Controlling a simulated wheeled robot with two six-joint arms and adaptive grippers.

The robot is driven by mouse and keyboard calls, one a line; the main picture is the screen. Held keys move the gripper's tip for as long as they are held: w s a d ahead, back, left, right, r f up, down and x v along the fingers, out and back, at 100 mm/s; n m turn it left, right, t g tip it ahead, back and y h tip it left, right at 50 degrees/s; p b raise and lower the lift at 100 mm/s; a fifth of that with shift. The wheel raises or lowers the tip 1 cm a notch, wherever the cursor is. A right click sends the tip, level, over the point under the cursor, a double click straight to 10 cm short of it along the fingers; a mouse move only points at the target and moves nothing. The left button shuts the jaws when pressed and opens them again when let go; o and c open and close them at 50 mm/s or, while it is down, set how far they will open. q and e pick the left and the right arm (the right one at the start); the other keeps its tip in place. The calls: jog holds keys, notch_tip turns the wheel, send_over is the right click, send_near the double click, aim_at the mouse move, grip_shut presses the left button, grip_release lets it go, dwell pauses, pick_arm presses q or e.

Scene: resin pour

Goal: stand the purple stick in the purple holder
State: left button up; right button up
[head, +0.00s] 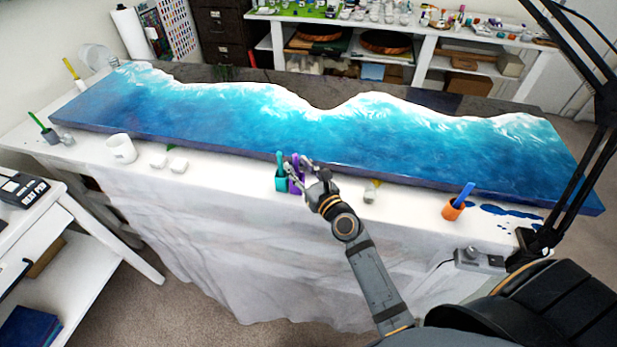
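The purple stick (295,162) is upright at the purple holder (296,186), on the front strip of the white-covered table. Its lower end is hidden, so I cannot tell whether it is inside the holder or just above it. My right gripper (304,170) is at the right side of the stick, its fingertips close to or touching it and partly covering the holder. Whether the fingers are closed on the stick is too small to tell. My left gripper is not in view.
A teal holder (281,184) with a teal stick (280,160) stands just left of the purple one. A small cup (371,193) and an orange holder (453,210) with a blue stick are to the right. The blue resin slab (240,115) lies behind.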

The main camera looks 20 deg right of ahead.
jog(key=s+d, duration=0.2)
jog(key=s, duration=0.8)
jog(key=shift+s, duration=0.15)
dwell(0.6)
